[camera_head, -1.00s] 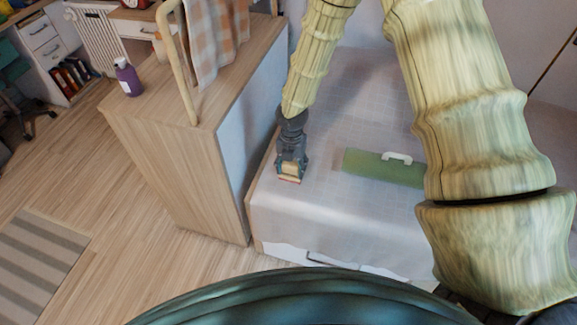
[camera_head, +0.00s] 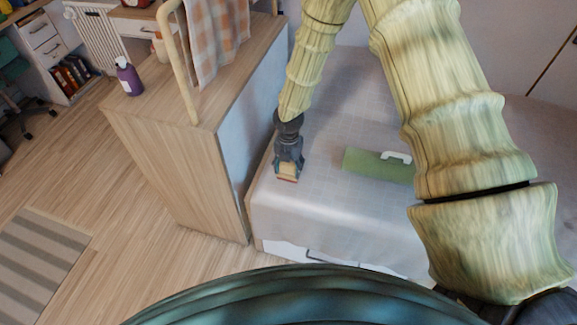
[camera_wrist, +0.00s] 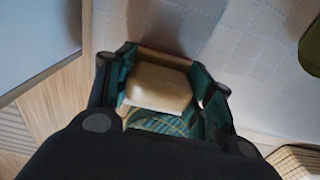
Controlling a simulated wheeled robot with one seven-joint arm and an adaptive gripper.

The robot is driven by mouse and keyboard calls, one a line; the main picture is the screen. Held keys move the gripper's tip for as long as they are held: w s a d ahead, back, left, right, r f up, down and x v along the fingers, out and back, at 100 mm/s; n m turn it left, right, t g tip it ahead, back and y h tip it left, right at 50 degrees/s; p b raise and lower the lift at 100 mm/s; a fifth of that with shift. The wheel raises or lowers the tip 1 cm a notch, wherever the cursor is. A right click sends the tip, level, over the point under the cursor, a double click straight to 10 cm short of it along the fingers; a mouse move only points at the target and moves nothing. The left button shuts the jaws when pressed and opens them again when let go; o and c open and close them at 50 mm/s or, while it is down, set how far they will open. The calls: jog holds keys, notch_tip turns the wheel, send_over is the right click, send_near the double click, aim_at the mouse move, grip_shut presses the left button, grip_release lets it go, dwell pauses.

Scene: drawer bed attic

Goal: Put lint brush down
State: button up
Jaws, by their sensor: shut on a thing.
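My gripper (camera_head: 288,172) is low over the left front corner of the bed (camera_head: 330,215), close to the wooden cabinet's side. It is shut on the lint brush, a small block with a cream-yellow body (camera_head: 287,170) and a reddish lower edge. In the wrist view the brush shows as a pale cream block (camera_wrist: 158,86) between the dark fingers, with light bed cover beyond it. I cannot tell whether the brush touches the cover. Part of the brush is hidden by the fingers.
The wooden cabinet (camera_head: 170,150) stands close at left, with a purple bottle (camera_head: 128,78) and a checked cloth (camera_head: 215,40). Bed cover between gripper and roll is clear.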

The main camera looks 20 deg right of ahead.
jog(key=o, duration=1.3)
jog(key=shift+f, duration=0.15)
notch_tip(320, 180, up, 12)
jog(key=s+a+f+m, duration=0.1)
jog(key=s+f+m, duration=0.1)
jog(key=s+f, duration=0.1)
jog(key=s+a+f+m+y, duration=0.1)
jog(key=s+f+m, duration=0.2)
jog(key=s, duration=0.1)
jog(key=s+f+m, duration=0.2)
jog(key=s+f, duration=0.1)
jog(key=shift+s+a+f+m+g+y+b, duration=0.15)
jog(key=shift+a+f+m+g+y+b, duration=0.15)
jog(key=shift+a+f+m+g+y, duration=0.1)
jog(key=s+d+f+m, duration=0.2)
jog(key=s+f+m, duration=0.1)
jog(key=s+m, duration=0.4)
jog(key=s+d+f+m+h, duration=0.1)
jog(key=s+d+f+m, duration=0.1)
jog(key=s+f+m, duration=0.2)
jog(key=s+d+f+m, duration=0.2)
jog(key=s+f+m, duration=0.2)
jog(key=s+m, duration=0.7)
jog(key=shift+s+t+h, duration=0.4)
jog(key=shift+s, duration=1.7)
